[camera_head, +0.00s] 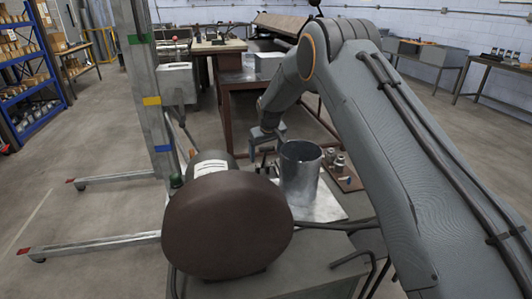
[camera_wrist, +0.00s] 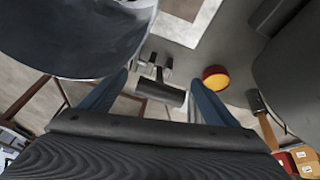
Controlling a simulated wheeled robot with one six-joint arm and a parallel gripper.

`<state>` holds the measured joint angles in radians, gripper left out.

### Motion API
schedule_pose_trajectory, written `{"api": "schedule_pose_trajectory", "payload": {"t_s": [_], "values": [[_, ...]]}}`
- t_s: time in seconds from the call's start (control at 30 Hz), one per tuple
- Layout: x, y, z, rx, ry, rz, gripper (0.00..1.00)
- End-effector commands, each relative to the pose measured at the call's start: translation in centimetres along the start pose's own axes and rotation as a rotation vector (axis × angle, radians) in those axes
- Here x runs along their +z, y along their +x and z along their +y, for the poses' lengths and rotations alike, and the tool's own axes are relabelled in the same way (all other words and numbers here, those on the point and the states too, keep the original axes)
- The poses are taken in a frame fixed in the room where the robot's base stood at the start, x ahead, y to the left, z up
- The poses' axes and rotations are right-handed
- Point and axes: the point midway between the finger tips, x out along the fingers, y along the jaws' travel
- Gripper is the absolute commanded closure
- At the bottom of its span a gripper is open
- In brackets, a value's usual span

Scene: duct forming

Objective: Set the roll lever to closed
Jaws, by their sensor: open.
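My gripper (camera_head: 266,140) is behind the metal cylinder in the head view, pointing down over the bench area. In the wrist view its two blue fingers (camera_wrist: 158,92) are spread apart. A grey cylindrical piece (camera_wrist: 161,93) on a short stem shows in the gap between them; it looks like a lever grip, but I cannot tell for sure that it is the roll lever. The fingers do not appear closed on it, and contact cannot be told. In the head view I cannot make out the lever, and its setting is unclear.
An upright grey metal cylinder (camera_head: 300,172) stands close by my gripper; a large curved grey surface fills the wrist view's upper left. A big brown round body (camera_head: 227,226) is in front. A red-yellow disc (camera_wrist: 215,78) lies right of the fingers. A lift mast (camera_head: 146,90) stands left.

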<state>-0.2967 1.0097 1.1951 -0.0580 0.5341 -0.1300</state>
Motion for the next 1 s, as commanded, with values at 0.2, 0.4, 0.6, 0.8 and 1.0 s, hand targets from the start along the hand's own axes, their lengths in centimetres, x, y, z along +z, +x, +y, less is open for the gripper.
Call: {"api": "schedule_pose_trajectory", "payload": {"t_s": [0.2, 0.4, 0.6, 0.8, 1.0], "values": [[0.0, 0.0, 0.0, 0.0, 0.0, 0.0, 0.45], [0.0, 0.0, 0.0, 0.0, 0.0, 0.0, 0.76], [-0.2, 0.0, 0.1, 0.0, 0.001, 0.0, 0.76], [-0.6, -0.1, 0.3, 0.002, 0.003, 0.003, 0.76], [-1.4, -0.1, 0.8, 0.004, 0.007, 0.006, 0.76]]}}
